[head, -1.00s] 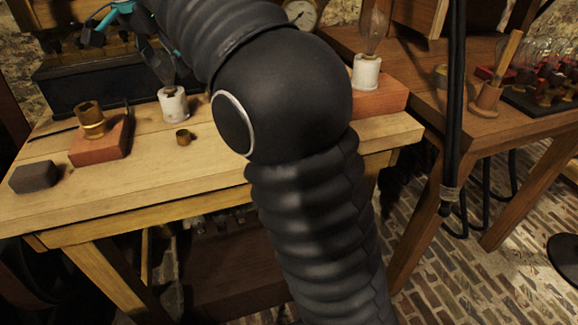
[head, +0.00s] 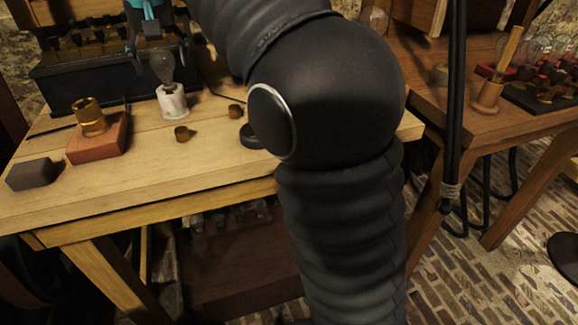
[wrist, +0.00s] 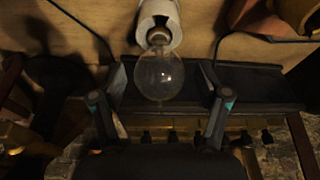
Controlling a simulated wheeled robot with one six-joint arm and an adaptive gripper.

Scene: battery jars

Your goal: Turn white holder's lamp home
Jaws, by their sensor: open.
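The white holder (head: 173,100) stands upright on the light wooden table. A clear glass lamp (head: 163,66) sits in its top, leaning slightly left in the head view. How deep its base sits I cannot tell. In the wrist view the holder (wrist: 172,40) is at the top middle, with the lamp (wrist: 160,76) below it. My gripper (wrist: 162,98) is open, with one finger on each side of the lamp's glass and a visible gap to each. In the head view my gripper's teal parts show just above the lamp.
A red block (head: 95,148) with a brass socket (head: 89,116) stands left, near a dark block (head: 32,173). Small brass pieces (head: 183,133) lie near the holder. A black rack (head: 80,80) stands behind. My arm hides the table's right part.

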